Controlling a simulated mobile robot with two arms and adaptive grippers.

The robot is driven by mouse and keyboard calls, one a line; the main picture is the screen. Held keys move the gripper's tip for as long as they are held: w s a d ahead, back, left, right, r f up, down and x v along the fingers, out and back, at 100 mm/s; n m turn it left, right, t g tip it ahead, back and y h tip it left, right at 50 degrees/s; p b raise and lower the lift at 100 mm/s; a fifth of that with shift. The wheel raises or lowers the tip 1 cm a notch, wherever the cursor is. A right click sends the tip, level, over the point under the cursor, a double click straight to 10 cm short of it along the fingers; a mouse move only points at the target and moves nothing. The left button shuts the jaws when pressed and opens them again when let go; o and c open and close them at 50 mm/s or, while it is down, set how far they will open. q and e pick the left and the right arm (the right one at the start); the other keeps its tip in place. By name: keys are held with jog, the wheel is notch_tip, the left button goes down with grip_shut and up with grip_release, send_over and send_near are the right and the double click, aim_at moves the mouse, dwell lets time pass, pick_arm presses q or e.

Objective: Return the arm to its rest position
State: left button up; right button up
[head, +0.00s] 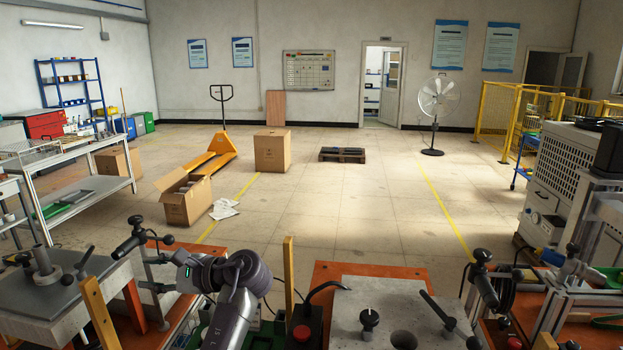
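My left arm rises from the bottom edge, left of centre, as a grey tube with a dark ribbed joint. Its far end, with my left gripper (188,272), points left above the bench front. The fingers are too small and dark to tell whether they are open or shut. I see nothing clearly held. I cannot make out my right gripper in this view.
A grey plate with a round hole (372,308) sits on an orange-edged bench at front centre. Black clamps (130,236) stand beside my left arm. A red button (302,333) is close by.

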pick_arm(q)
jog(key=s+f+n+h, duration=0.1)
jog(key=s+f+h, duration=0.2)
jog(key=s+f, duration=0.35)
jog(key=s+d+f+n+h, duration=0.1)
jog(key=s+f+h, duration=0.15)
jog(key=f, duration=0.65)
jog(key=s+f+n+h, duration=0.2)
jog(key=s+f, duration=0.3)
jog(key=f, duration=0.3)
jog(key=s+d+f+n+h, duration=0.25)
jog(key=s+d+h, duration=0.2)
jog(key=s, duration=0.65)
jog(key=s+d+f+n+h, duration=0.25)
jog(key=s+d+h, duration=0.2)
jog(key=s, duration=0.65)
notch_tip(320, 180, down, 24)
jog(key=g, duration=0.1)
jog(key=s+a+f+g, duration=0.1)
jog(key=s+a+f, duration=0.1)
jog(key=s+f, duration=1.5)
jog(key=shift+s+a+f+y, duration=0.15)
jog(key=shift+s+a+y, duration=0.05)
jog(key=shift+s+y, duration=0.25)
